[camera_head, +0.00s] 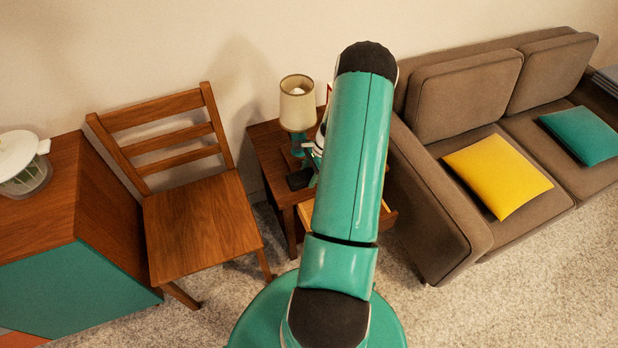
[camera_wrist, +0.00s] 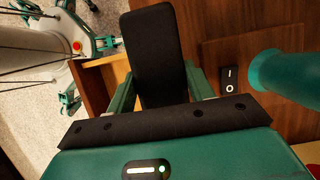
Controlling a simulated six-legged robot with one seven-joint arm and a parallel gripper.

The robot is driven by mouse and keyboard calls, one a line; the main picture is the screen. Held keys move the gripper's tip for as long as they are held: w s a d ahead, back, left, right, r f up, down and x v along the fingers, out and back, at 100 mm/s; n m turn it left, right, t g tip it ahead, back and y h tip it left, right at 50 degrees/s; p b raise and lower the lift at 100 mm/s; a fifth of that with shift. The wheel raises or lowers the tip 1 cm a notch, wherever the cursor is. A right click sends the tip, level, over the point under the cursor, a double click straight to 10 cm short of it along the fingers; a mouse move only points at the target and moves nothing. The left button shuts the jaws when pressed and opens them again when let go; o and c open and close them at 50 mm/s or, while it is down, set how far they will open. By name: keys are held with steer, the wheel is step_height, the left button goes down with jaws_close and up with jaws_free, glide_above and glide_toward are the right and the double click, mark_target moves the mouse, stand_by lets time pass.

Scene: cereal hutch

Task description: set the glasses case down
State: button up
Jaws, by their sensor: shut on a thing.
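The glasses case (camera_wrist: 158,48) is a long black block with rounded corners. In the wrist view it stands out between the two green fingers of my gripper (camera_wrist: 161,88), which is shut on it. In the head view the dark case (camera_head: 300,179) shows over the small wooden side table (camera_head: 269,150), just left of my arm. My arm hides most of the gripper and part of the tabletop there. I cannot tell whether the case touches the tabletop.
A lamp (camera_head: 297,106) with a cream shade stands at the table's back; its teal base (camera_wrist: 290,78) and a black switch (camera_wrist: 230,79) are close right of the case. A drawer (camera_head: 390,217) appears pulled out. A chair (camera_head: 200,222) and sofa (camera_head: 432,215) flank the table.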

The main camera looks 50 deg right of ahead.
mark_target(309, 178)
steer(key=shift+w+d+f, duration=0.25)
steer(key=shift+d+f, duration=0.05)
steer(key=shift+f, duration=0.2)
steer(key=shift+w+d+f, duration=0.25)
steer(key=shift+d+f, duration=0.05)
steer(key=shift+f, duration=1.65)
steer(key=shift+f, duration=0.15)
steer(key=o, duration=0.7)
